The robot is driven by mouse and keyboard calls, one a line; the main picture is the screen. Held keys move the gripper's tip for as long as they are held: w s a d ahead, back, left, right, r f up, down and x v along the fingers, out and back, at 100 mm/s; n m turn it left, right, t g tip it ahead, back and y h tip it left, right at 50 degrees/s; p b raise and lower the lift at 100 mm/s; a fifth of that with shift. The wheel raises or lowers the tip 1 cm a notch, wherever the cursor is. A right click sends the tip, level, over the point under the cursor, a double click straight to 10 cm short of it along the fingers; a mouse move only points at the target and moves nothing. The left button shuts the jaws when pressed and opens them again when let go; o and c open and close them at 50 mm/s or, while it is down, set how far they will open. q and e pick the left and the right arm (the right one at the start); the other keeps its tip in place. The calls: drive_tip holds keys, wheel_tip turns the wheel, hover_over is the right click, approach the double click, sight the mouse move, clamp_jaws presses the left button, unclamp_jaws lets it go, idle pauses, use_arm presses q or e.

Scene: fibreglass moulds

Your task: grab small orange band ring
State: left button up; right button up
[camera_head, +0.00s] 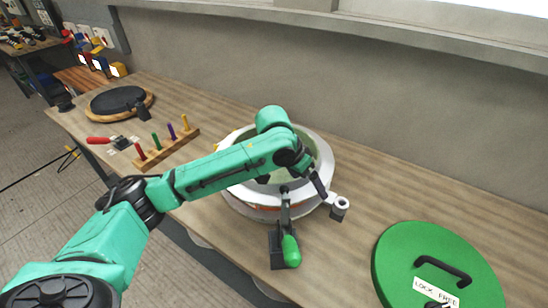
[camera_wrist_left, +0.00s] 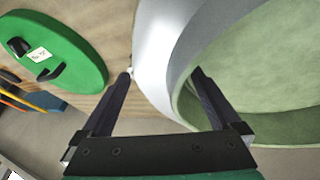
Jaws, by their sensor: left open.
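The round mould (camera_head: 324,150) is a white ring with a pale green inside, standing on the bench. A narrow orange band (camera_head: 262,208) shows low on its near side, partly hidden by the clamp in front. My left gripper (camera_head: 308,185) is over the near right part of the ring, with its jaws open. In the left wrist view, the white wall (camera_wrist_left: 158,50) of the ring lies between the open fingers (camera_wrist_left: 162,76), one finger outside and one over the green inside. No grip shows. My right gripper is not in view.
A toggle clamp with a green handle (camera_head: 290,250) stands at the ring's front, and a grey fitting (camera_head: 340,207) at its right. A green lid (camera_head: 400,255) lies right. A peg rack (camera_head: 165,152) stands left. Bare bench lies between ring and lid.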

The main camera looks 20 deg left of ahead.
use_arm(q)
clamp_jaws()
drive_tip(key=shift+w+r, duration=0.1)
